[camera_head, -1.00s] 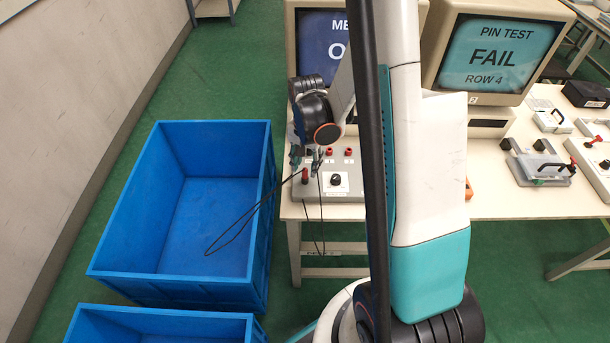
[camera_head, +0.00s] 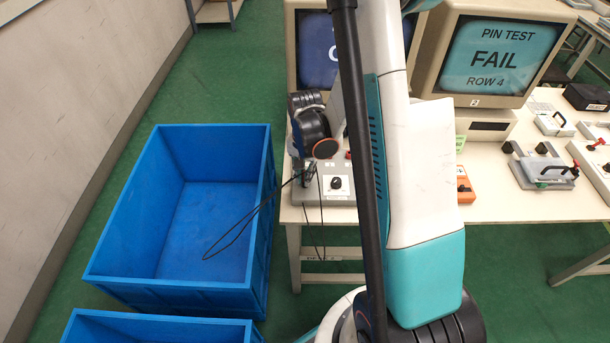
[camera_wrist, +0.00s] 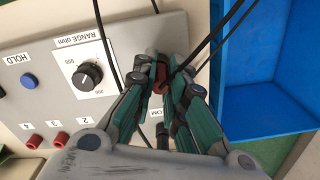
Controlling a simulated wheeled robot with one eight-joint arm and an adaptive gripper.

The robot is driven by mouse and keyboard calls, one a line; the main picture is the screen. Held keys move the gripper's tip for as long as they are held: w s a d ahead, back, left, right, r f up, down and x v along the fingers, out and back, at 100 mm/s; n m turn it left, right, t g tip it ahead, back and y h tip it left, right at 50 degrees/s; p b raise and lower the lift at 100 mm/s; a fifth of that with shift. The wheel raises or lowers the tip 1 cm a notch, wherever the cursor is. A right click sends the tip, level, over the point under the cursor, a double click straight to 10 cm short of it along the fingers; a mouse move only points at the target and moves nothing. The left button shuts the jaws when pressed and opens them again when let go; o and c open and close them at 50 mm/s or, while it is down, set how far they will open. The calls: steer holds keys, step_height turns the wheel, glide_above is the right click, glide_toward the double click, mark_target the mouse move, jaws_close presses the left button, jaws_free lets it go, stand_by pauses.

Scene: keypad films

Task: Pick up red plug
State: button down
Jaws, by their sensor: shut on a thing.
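The red plug (camera_wrist: 160,78) shows in the wrist view between my fingers, near the socket labelled COM on a grey test box (camera_wrist: 30,58). A dark cable runs close by it. My gripper (camera_wrist: 163,68) is shut on the plug. In the head view my gripper (camera_head: 306,172) is at the left end of the grey test box (camera_head: 325,206), and the plug is hidden there. I cannot tell whether the plug's tip is still in a socket.
The box has a black range knob (camera_wrist: 85,75), a blue HOLD button (camera_wrist: 28,81) and red sockets (camera_wrist: 60,140). A looped black lead (camera_head: 240,228) hangs over a large blue bin (camera_head: 118,262) left of the table. Two monitors (camera_head: 490,55) stand behind.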

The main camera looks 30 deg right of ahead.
steer(key=shift+r, duration=0.1)
step_height(320, 180, up, 20)
steer(key=p, duration=0.6)
steer(key=shift+p, duration=0.3)
